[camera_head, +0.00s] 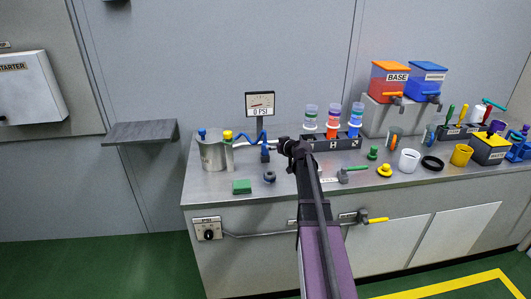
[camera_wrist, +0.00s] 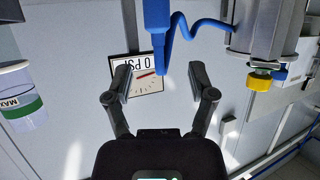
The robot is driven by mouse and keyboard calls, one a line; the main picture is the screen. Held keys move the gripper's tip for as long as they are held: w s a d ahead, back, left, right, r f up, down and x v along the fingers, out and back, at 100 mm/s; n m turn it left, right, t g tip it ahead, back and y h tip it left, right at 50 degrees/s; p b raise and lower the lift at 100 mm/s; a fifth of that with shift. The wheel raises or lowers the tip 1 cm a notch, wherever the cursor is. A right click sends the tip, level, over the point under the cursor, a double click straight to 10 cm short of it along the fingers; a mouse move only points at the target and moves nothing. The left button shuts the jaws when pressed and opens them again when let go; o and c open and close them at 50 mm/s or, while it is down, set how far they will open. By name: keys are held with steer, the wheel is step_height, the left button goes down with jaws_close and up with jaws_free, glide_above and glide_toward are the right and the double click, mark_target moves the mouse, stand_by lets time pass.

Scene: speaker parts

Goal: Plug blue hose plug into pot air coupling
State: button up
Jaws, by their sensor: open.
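The blue hose plug (camera_head: 265,153) stands on the grey bench, joined to a coiled blue hose (camera_head: 248,137). In the wrist view the blue plug (camera_wrist: 157,18) enters from the top, and its narrow end points between my fingertips. My gripper (camera_head: 280,148) is open and empty just right of the plug; its spread fingers show in the wrist view (camera_wrist: 160,80). The metal pot (camera_head: 214,155) stands to the left, with a blue fitting (camera_head: 202,133) and a yellow fitting (camera_head: 228,136) on top. I cannot tell which is the air coupling.
A green block (camera_head: 241,187) and a small dark round part (camera_head: 269,177) lie in front. Bench space is free between pot and green block.

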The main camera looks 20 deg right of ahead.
mark_target(266, 142)
steer(key=shift+b+x, duration=0.55)
steer(key=shift+x, duration=1.55)
steer(key=shift+r+b+x, duration=0.15)
steer(key=shift+b+x, duration=0.25)
steer(key=shift+x, duration=0.9)
steer(key=shift+r+b+x, duration=0.1)
steer(key=shift+b+x, duration=0.25)
steer(key=shift+x, duration=0.95)
steer(key=shift+w+d, duration=0.15)
jaws_close()
steer(key=shift+r, duration=0.2)
